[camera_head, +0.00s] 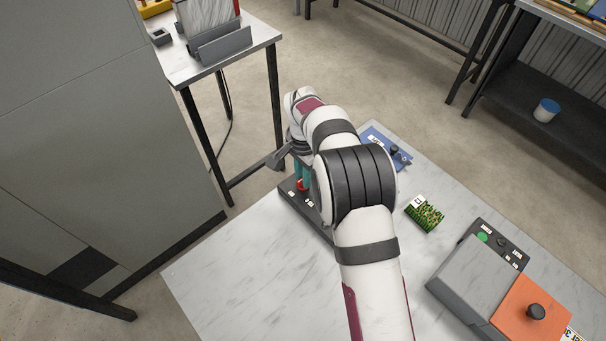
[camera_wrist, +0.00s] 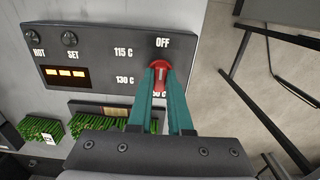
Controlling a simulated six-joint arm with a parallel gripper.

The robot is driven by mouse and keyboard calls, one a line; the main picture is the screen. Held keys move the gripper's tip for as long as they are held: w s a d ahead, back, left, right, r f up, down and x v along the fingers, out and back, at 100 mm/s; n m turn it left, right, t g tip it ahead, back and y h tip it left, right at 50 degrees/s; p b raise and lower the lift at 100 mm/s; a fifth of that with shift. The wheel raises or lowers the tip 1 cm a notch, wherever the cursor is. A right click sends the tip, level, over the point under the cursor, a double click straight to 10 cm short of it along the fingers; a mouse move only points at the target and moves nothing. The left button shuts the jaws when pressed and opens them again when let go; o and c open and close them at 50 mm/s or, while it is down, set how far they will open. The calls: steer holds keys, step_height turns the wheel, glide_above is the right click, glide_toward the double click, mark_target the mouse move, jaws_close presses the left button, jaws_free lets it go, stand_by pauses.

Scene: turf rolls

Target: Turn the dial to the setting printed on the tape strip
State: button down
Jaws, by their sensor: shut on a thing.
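A red dial (camera_wrist: 161,65) with a white pointer line sits on a dark control panel (camera_wrist: 105,30). "OFF" is printed above it, and "115 C" and "130 C" to its left. Another label below it is partly hidden by my fingers. The white line looks roughly upright in the wrist view. My gripper (camera_wrist: 161,76) has its teal fingers shut on the dial from both sides. In the head view my gripper (camera_head: 303,174) reaches over the panel (camera_head: 290,194), which my arm partly covers. I cannot make out a tape strip with a readable setting.
The panel also has a lit orange display (camera_wrist: 68,77) and small "HOT" and "SET" knobs. Green turf (camera_head: 425,214) with a white tag, a blue plate (camera_head: 380,138), a grey box (camera_head: 478,280) and an orange block (camera_head: 540,318) lie on the pale table (camera_head: 240,275).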

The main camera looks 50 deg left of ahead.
steer(key=shift+n, duration=0.3)
steer(key=n, duration=0.5)
steer(key=shift+n, duration=0.4)
steer(key=n, duration=0.5)
steer(key=shift+n, duration=0.3)
steer(key=c, duration=0.8)
jaws_free()
steer(key=shift+c, duration=0.2)
steer(key=shift+r, duration=0.1)
step_height(320, 180, up, 16)
